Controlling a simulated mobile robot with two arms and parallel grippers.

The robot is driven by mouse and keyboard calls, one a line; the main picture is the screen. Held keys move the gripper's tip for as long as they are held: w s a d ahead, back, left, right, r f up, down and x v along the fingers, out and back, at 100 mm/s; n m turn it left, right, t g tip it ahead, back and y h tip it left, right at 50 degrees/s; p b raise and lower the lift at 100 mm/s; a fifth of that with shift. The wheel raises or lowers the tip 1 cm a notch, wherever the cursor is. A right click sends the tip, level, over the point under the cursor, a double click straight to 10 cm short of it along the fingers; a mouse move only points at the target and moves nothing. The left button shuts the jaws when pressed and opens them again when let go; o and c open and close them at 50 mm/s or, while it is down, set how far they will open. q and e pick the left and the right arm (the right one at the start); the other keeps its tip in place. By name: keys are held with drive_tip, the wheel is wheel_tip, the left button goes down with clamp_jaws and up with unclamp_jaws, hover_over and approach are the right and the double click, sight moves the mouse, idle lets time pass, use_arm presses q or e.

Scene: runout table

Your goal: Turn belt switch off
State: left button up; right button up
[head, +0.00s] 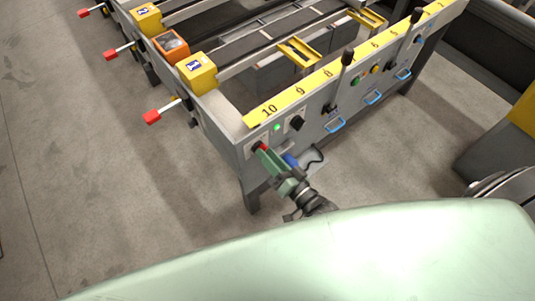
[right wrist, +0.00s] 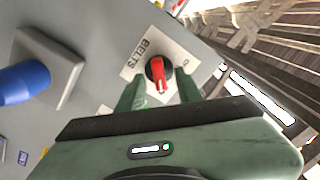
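The belt switch is a red rotary knob (right wrist: 158,70) on a pale plate marked BELTS (right wrist: 141,58), on the grey table panel. In the right wrist view its red handle points down toward my gripper. The second word on the plate is partly unreadable. My right gripper (right wrist: 160,90) is open, with one green finger on each side of the knob; I cannot tell whether they touch it. In the head view the right gripper (head: 264,153) is at the panel's near left corner, largely covering the switch. My left gripper is not in view.
A green light (head: 277,127) and a black knob (head: 297,122) sit beside the switch on the panel. A blue plug (right wrist: 24,82) on a grey box is close by in the wrist view.

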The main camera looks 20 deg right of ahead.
drive_tip(key=shift+w, duration=0.1)
clamp_jaws()
drive_tip(key=shift+n, duration=0.4)
drive_tip(key=n, duration=0.5)
drive_tip(key=n+p, duration=0.1)
drive_tip(key=n, duration=0.5)
drive_tip(key=n+p, duration=0.1)
drive_tip(key=n, duration=0.5)
drive_tip(key=shift+a, duration=0.3)
idle(0.4)
unclamp_jaws()
